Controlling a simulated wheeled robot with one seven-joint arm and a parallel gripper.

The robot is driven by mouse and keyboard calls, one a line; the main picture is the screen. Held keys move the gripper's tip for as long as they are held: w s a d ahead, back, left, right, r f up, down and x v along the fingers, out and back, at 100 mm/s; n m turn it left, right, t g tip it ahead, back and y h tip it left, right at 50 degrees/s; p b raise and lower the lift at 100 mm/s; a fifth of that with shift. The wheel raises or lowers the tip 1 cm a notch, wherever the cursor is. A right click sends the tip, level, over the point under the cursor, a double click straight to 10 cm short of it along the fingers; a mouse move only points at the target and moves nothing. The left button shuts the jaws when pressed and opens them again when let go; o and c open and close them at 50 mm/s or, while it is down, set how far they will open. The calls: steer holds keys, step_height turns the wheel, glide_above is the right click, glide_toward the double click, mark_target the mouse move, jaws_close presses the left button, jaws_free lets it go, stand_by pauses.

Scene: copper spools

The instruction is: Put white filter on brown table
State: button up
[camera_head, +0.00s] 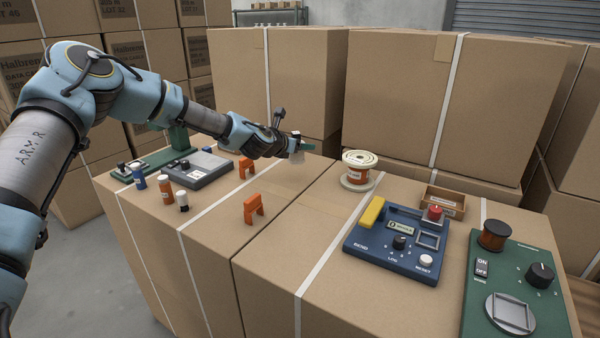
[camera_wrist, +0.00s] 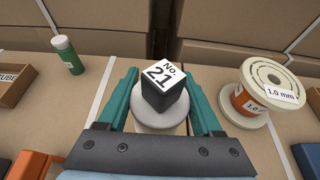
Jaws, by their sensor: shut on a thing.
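My gripper (camera_wrist: 162,85) has its two teal fingers around a white round piece (camera_wrist: 155,114). A black block with a white top marked "No. 21" (camera_wrist: 170,78) stands on or is part of that piece; I cannot tell which. In the head view my gripper (camera_head: 298,147) is over the far part of the left carton top, with the white piece (camera_head: 297,158) just below it. I cannot tell whether that piece touches the surface. The brown surfaces are strapped cartons, left (camera_head: 220,215) and right (camera_head: 330,235). Nothing is clearly recognisable as a filter.
A copper spool (camera_head: 358,172) stands to the gripper's right. Two orange clips (camera_head: 253,209), (camera_head: 246,167) stand nearer. A blue console (camera_head: 400,255) and green panel (camera_head: 515,265) fill the right. A green bottle (camera_wrist: 68,56) and wooden tray (camera_wrist: 14,88) lie left. Tall cartons (camera_head: 280,85) rise behind.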

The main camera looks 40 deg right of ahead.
steer(key=shift+f+p, duration=0.45)
steer(key=shift+f, duration=2.45)
steer(key=shift+f, duration=0.15)
steer(key=o, duration=1.5)
steer(key=shift+c, duration=0.2)
steer(key=b+v, duration=0.2)
steer(key=v, duration=1)
